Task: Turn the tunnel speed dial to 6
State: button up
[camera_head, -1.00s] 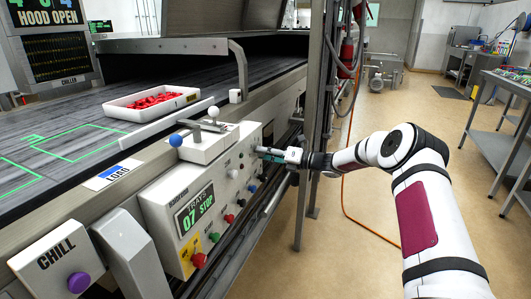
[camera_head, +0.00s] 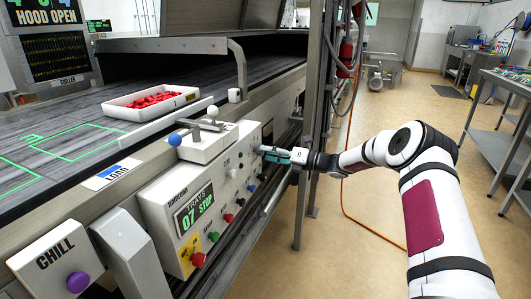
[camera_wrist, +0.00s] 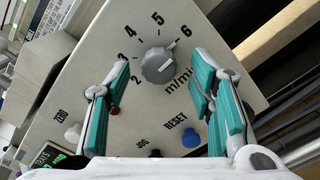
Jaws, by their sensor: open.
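The tunnel speed dial (camera_wrist: 158,66) is a grey round knob on the cream control panel (camera_wrist: 100,45), with numbers 2 to 6 printed around it and "m/min" beside it. Its light mark seems to point up and right, toward the 6, but it is small. My gripper (camera_wrist: 162,64) is open, with one teal finger on each side of the dial in the wrist view. I see no finger touching the knob. In the head view, my gripper (camera_head: 264,150) is at the right end of the panel and the dial cannot be made out.
Below the dial are a blue RESET button (camera_wrist: 190,136) and a white ZERO button (camera_wrist: 73,132). A tray of red pieces (camera_head: 153,101) sits on the conveyor (camera_head: 60,130). A metal post (camera_head: 312,120) stands just behind my gripper.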

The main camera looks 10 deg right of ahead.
jog(key=v, duration=1)
jog(key=shift+a, duration=0.1)
